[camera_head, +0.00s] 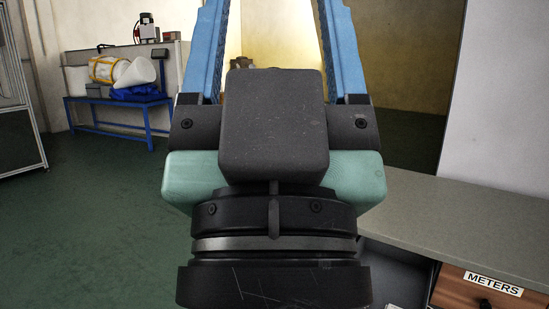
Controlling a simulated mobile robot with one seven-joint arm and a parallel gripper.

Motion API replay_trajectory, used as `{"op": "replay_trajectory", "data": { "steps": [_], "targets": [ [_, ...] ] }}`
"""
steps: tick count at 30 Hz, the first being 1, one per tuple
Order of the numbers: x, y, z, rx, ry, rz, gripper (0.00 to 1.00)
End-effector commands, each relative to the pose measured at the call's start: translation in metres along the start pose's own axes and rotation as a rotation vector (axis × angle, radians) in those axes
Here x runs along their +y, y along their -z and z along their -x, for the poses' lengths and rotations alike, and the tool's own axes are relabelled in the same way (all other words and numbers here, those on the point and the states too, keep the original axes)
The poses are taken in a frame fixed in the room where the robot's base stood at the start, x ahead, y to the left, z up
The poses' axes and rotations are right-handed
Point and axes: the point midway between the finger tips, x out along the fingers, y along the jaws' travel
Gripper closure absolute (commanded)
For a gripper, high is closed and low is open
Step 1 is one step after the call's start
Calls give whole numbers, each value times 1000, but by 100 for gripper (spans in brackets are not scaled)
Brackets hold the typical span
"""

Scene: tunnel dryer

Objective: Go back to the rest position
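My gripper (274,20) fills the middle of the head view, seen from behind its dark and pale green body. Its two blue fingers point up and away and stand wide apart. The fingertips are cut off by the top edge of the picture.
A grey counter (470,222) runs along the right, with a wooden drawer (465,290) labelled METERS below it. A blue bench (120,101) holding a yellow and white bundle (118,70) stands at the back left. The green floor (85,210) at left is clear.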

Motion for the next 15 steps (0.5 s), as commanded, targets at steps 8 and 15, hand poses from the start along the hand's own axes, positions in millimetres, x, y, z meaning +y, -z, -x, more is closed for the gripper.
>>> {"op": "replay_trajectory", "data": {
  "steps": [8, 15],
  "targets": [
    [0, 70, -74, -1, 0, -1, 30],
    [0, 111, -118, -1, 1, -1, 30]
  ]
}}
